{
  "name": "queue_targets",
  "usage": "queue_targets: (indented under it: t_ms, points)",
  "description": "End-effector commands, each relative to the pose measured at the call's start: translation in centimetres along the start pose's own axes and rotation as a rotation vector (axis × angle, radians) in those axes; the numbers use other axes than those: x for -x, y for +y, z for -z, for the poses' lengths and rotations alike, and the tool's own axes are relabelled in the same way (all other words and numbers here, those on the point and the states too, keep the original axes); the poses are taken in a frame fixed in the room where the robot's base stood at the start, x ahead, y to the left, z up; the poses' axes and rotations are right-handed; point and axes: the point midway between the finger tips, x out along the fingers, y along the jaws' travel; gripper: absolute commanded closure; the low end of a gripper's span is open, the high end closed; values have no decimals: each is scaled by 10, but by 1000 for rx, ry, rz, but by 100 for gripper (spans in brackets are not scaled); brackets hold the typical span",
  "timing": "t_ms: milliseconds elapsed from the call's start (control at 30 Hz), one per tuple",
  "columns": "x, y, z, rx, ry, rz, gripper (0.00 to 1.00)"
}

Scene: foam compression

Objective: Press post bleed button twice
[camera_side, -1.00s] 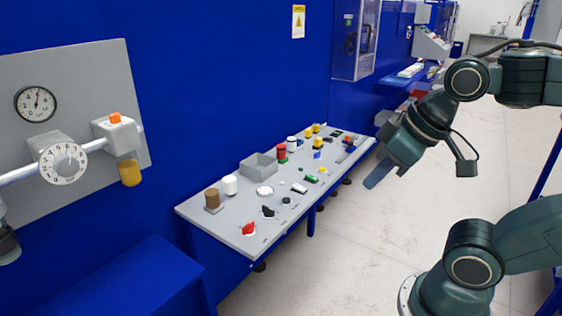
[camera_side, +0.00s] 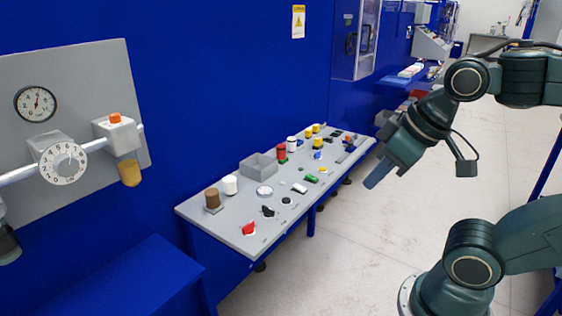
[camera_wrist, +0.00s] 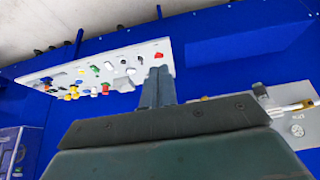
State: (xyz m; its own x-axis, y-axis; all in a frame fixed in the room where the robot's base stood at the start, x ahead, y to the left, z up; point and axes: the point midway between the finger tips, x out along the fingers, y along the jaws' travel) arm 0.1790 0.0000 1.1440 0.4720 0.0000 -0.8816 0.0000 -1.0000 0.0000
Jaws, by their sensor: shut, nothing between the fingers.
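No label naming the post bleed button is readable, so I cannot tell which control it is. An orange button (camera_side: 115,118) tops a small grey block on the pipe of the grey wall panel at the left. The sloping grey control desk (camera_side: 225,215) carries a red knob (camera_side: 248,229), a black knob (camera_side: 267,211), a black button (camera_side: 287,200) and a green switch (camera_side: 311,178). My gripper (camera_side: 375,178) is shut and empty, in the air right of the desk, touching nothing. In the wrist view its fingers (camera_wrist: 158,72) are together, hiding part of the desk (camera_wrist: 95,62).
The wall panel (camera_side: 100,70) also holds a gauge (camera_side: 35,104), a numbered dial (camera_side: 63,164) and a yellow cup (camera_side: 129,173). A blue cabinet (camera_side: 130,280) stands lower left. The floor between desk and arm is clear.

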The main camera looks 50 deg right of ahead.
Motion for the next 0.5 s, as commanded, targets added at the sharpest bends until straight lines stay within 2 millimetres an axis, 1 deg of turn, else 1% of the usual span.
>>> queue_targets:
  t_ms: [300,500]
  points:
    - [0,0,1,-1,0,0,100]
    - [-4,1,12,-12,3,0,100]
